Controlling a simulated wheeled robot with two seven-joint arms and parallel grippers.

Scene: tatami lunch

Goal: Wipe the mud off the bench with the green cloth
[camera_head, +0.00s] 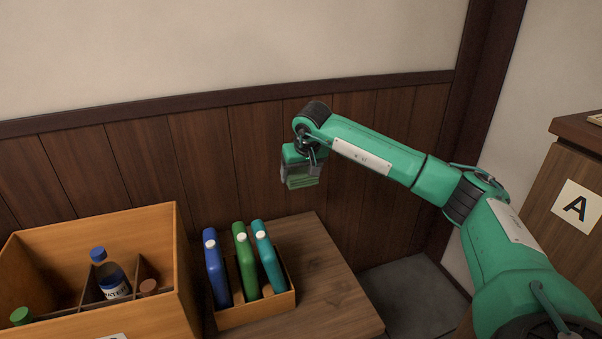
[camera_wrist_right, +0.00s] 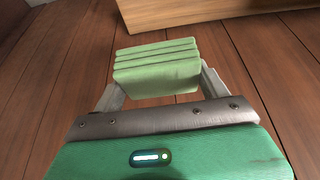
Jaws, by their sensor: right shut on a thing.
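My right gripper (camera_head: 301,182) is raised in front of the dark panelled wall and points downward. It is shut on the green cloth, a pale green folded stack that shows clearly between the two fingers in the right wrist view (camera_wrist_right: 156,68). The wooden bench (camera_head: 335,298) is below and in front of the gripper, and the cloth is held above it, not touching it. I see no clear mud on the visible part of the bench; the rest is hidden by things or out of frame. My left gripper is not in view.
A small wooden caddy (camera_head: 262,312) on the bench holds blue, green and teal flat bottles. A larger divided wooden box (camera_head: 150,232) with a water bottle (camera_head: 110,277) stands at left. A cabinet marked A (camera_head: 577,207) is at right. The bench's right part is clear.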

